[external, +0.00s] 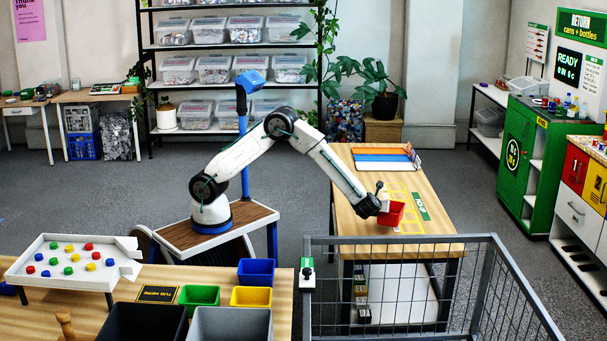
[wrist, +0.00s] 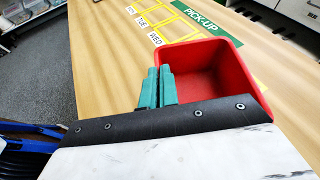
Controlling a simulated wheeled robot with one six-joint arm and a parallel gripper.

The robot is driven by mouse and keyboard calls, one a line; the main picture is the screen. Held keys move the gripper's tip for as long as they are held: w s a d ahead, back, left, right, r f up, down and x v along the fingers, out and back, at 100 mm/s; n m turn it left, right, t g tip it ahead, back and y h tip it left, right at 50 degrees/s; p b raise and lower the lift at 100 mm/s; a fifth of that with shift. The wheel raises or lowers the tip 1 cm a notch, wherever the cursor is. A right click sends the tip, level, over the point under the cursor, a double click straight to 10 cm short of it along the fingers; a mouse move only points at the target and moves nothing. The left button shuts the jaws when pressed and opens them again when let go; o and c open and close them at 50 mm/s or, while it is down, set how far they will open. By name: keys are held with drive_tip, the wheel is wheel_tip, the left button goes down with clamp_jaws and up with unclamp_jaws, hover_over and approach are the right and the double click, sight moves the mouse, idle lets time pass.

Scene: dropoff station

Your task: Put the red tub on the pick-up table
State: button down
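The red tub (external: 391,214) is an open-topped box at the pick-up table (external: 440,240), near the yellow-outlined cells. Whether its base touches the tabletop is hard to tell. In the wrist view the red tub (wrist: 215,75) shows its empty inside. My gripper (external: 380,204) is at the tub's left side. In the wrist view the two green fingers of my gripper (wrist: 160,86) are close together at the tub's left wall and look shut on it. The wall between them is hidden.
A green PICK-UP label (wrist: 205,18) and day-marked yellow cells (wrist: 155,30) lie beyond the tub. A tray with coloured strips (external: 383,158) is at the table's far end. A grey wire cage (external: 420,290) stands in front. Bare wood lies left of the tub in the wrist view.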

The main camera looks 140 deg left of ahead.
drive_tip(key=shift+w+a+f, duration=0.1)
drive_tip(key=shift+w+a, duration=0.05)
drive_tip(key=shift+w, duration=0.15)
drive_tip(key=shift+s+f, duration=0.1)
drive_tip(key=shift+f, duration=1.55)
drive_tip(key=shift+f, duration=0.15)
drive_tip(key=c, duration=1.7)
unclamp_jaws()
